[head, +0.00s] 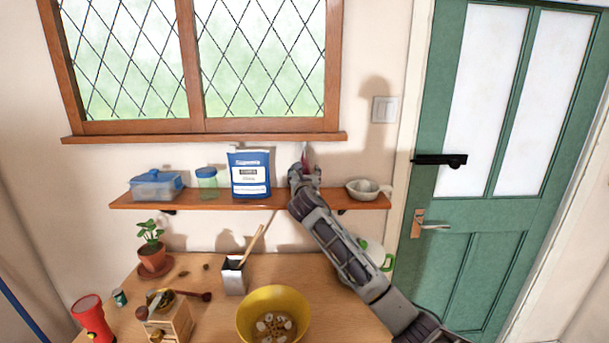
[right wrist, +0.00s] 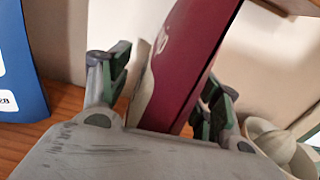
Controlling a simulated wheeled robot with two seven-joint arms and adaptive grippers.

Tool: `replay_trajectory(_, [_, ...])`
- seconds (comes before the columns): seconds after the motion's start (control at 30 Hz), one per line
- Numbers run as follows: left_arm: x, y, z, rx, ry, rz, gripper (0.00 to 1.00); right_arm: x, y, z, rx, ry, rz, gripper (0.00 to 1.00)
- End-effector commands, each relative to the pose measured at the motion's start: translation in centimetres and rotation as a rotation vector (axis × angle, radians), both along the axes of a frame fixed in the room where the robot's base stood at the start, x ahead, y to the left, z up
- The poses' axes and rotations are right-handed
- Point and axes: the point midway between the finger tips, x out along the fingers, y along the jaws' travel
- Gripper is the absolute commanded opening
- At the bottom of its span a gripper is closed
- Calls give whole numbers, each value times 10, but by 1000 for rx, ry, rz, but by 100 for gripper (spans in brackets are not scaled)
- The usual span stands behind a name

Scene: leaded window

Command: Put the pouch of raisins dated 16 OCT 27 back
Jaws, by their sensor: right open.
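A maroon pouch (right wrist: 190,60) stands on the wall shelf between the two fingers of my right gripper (right wrist: 165,92). The fingers are open, with a gap on the left side of the pouch. No date is readable on either pouch. My left gripper is not in view.
The wooden shelf (head: 225,201) also holds a blue-lidded box (head: 157,185), a jar (head: 207,182) and, at the right, a pale bowl (head: 366,188). Below, the table has a yellow bowl (head: 273,312), a utensil holder (head: 233,276), a grinder and a plant.

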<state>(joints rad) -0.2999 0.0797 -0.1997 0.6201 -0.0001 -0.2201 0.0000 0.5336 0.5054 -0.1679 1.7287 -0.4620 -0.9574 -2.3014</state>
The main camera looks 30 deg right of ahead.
Motion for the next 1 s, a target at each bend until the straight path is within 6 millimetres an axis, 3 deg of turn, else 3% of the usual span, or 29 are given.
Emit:
replay_trajectory(0.47, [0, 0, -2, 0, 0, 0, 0, -8, 5, 1, 0, 0, 0, 63])
replay_trajectory(1.0, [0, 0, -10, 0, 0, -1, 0, -51, 32, 1, -1, -1, 2, 63])
